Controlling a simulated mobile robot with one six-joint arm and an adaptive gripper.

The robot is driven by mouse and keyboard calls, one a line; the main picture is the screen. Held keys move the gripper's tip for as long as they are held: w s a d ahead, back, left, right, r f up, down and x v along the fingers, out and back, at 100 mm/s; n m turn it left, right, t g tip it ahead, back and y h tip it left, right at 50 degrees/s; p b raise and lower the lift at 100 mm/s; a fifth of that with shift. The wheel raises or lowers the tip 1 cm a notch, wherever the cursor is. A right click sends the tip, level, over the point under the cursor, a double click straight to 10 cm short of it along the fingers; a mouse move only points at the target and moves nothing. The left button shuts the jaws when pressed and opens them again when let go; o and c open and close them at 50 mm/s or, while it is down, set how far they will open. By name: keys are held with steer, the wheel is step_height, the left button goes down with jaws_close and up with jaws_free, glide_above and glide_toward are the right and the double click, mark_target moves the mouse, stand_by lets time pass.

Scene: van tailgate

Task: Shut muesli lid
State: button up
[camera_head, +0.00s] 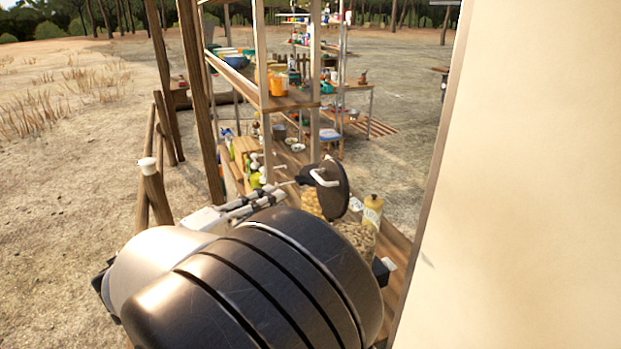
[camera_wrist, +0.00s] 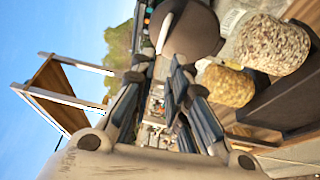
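A dark round lid (camera_head: 331,187) with a pale handle stands tilted up, nearly on edge, above the jars in the head view. It also shows at the top of the wrist view (camera_wrist: 192,30). A clear jar of muesli-like flakes (camera_wrist: 272,45) is at the upper right of the wrist view; its lower part shows in the head view (camera_head: 357,236), partly behind my arm. My gripper (camera_wrist: 159,74) is open and empty, with a gap between its fingers. The lid is just beyond the fingertips; I cannot tell whether they touch. The lid's hinge is not clear.
A second jar with golden contents (camera_wrist: 228,86) stands beside the muesli. A tall jar with a yellowish top (camera_head: 372,211) is close to the lid. Wooden shelves (camera_head: 290,101) with goods stand behind. A large cream panel (camera_head: 530,180) bounds the right side.

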mark_target(314, 176)
steer(key=x, duration=1.1)
steer(key=shift+w+d, duration=0.2)
steer(key=shift+w, duration=0.05)
steer(key=shift+c, duration=0.2)
jaws_close()
